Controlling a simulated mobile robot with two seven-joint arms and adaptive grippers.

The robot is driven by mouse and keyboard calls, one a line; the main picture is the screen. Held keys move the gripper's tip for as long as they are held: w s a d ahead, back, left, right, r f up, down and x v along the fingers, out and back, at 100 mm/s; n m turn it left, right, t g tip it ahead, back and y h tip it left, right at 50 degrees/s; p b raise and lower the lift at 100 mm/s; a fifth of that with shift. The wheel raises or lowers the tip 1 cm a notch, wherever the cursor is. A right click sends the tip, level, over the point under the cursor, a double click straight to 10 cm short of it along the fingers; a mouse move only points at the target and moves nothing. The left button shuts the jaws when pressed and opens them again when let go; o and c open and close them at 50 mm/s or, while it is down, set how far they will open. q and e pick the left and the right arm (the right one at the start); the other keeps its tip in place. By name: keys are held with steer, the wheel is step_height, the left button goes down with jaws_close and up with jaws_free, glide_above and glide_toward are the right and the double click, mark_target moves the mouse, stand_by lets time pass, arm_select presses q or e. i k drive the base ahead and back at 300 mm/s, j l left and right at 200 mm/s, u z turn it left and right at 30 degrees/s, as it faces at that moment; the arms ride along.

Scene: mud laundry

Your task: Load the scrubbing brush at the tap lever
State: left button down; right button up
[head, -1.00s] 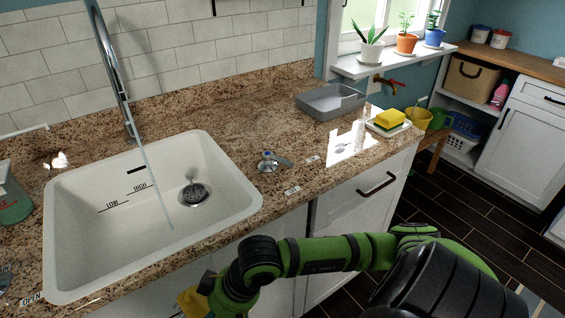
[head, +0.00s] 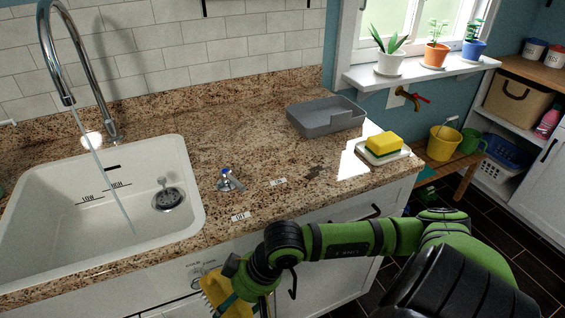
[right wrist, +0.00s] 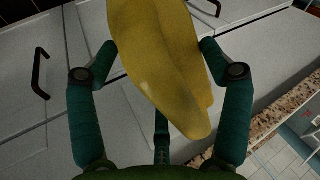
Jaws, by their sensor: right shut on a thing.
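The tap lever (head: 229,180), a small metal fitting with a blue top, stands on the granite counter right of the white sink (head: 190,222). Two small labels lie near it. Water runs from the chrome tap (head: 62,60) into the sink. My right gripper (head: 225,300) is low in front of the cabinet, below the counter edge, shut on a yellow thing (head: 213,288). My left gripper is not in view.
A grey tray (head: 325,122) and a yellow-green sponge (head: 384,144) on a white dish (head: 372,159) sit at the counter's right. Cabinet handles stick out near my right arm. The counter around the lever is mostly clear.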

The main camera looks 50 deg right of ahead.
mark_target(226, 175)
steer(key=k+l+u, duration=0.1)
steer(key=l, duration=0.35)
steer(key=k+l+u, duration=0.15)
steer(key=l, duration=0.3)
steer(key=k+l+u, duration=0.1)
steer(key=k+l, duration=0.2)
steer(key=k+l+u, duration=0.1)
steer(key=k+l, duration=0.15)
steer(key=l, duration=0.25)
